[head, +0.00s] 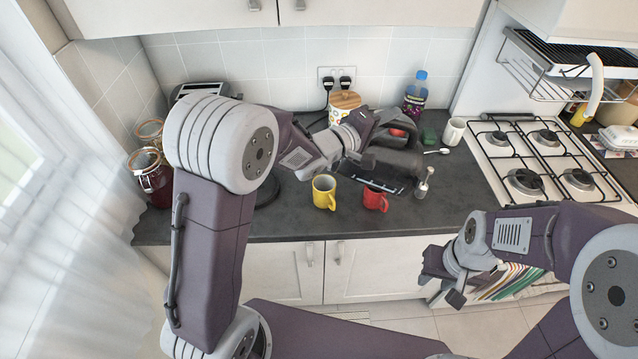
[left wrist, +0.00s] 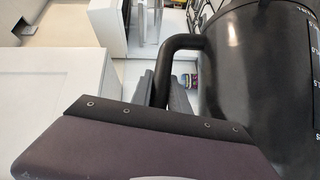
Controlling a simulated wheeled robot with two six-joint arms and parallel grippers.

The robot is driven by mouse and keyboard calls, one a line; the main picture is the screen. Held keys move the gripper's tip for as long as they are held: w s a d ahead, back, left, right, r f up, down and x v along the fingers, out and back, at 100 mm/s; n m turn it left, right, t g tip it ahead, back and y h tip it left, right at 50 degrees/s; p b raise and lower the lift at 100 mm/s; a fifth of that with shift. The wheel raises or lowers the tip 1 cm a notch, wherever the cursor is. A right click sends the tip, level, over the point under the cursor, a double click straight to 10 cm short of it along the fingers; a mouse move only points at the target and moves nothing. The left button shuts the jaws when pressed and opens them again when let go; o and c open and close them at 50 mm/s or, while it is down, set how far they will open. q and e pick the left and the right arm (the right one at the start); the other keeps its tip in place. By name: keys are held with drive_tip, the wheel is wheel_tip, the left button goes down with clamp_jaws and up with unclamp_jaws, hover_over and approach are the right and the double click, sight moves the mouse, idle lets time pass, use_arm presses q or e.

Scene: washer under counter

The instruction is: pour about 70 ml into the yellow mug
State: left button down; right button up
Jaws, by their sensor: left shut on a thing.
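The yellow mug (head: 324,193) stands upright on the dark counter near its front edge. My left gripper (head: 372,128) is above and behind it to the right, shut on the handle of a black kettle (head: 395,164). The kettle is to the right of the yellow mug, partly hidden by my gripper; its spout is hard to make out. In the left wrist view the kettle body (left wrist: 245,70) fills the right side, with white level marks, and its handle (left wrist: 166,75) runs down between my fingers. The mug's inside is too small to read. My right gripper (head: 443,280) is open and empty in front of the cabinets.
A red mug (head: 375,199) stands right of the yellow mug, near a dark slotted tray (head: 352,176). A steel utensil (head: 424,184), white cup (head: 454,131), spoon (head: 437,151) and blue-capped bottle (head: 415,95) are further right. The gas hob (head: 540,150) borders the counter. Jars (head: 150,175) stand left.

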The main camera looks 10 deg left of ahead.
use_arm(q)
drive_tip(key=shift+a+r, duration=0.1)
drive_tip(key=shift+r, duration=0.05)
use_arm(e)
drive_tip(key=shift+a+f, duration=0.1)
drive_tip(key=shift+a, duration=0.2)
